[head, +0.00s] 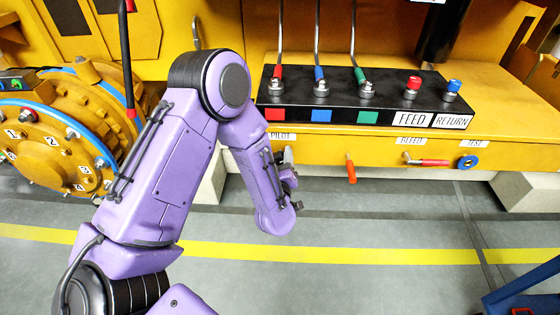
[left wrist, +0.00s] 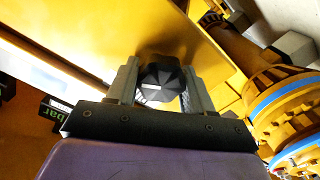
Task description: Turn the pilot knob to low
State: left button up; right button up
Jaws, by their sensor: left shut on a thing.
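The pilot knob (left wrist: 162,82) is a black, many-sided knob with a short white mark on its face, left of its middle in the left wrist view. My left gripper (left wrist: 160,74) is shut on it, one grey finger at each side. In the head view my left gripper (head: 289,178) is at the front of the yellow bench, just below a partly covered label (head: 281,137) that seems to read PILOT. There my own arm hides the knob. No low marking can be made out. My right gripper is not in view.
A black manifold (head: 320,100) with coloured fittings and hoses stands on the yellow bench (head: 490,85). A red bleed lever (head: 432,162), a blue test wheel (head: 468,162) and an orange-red handle (head: 350,168) are on its front. A yellow flanged drum (head: 50,150) stands left. Open floor lies in front.

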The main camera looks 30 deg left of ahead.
pick_arm(q)
jog(key=n+b, duration=0.1)
jog(key=n, duration=0.2)
jog(key=n+b, duration=0.2)
jog(key=n, duration=0.1)
jog(key=shift+f+n, duration=0.2)
jog(key=shift+n, duration=0.1)
jog(key=n+b, duration=0.1)
jog(key=n, duration=0.2)
jog(key=shift+a+b, duration=0.1)
jog(key=shift+b, duration=0.2)
jog(key=shift+n+b, duration=0.55)
jog(key=shift+n, duration=0.75)
jog(key=o, duration=1)
jog(key=shift+c, duration=0.2)
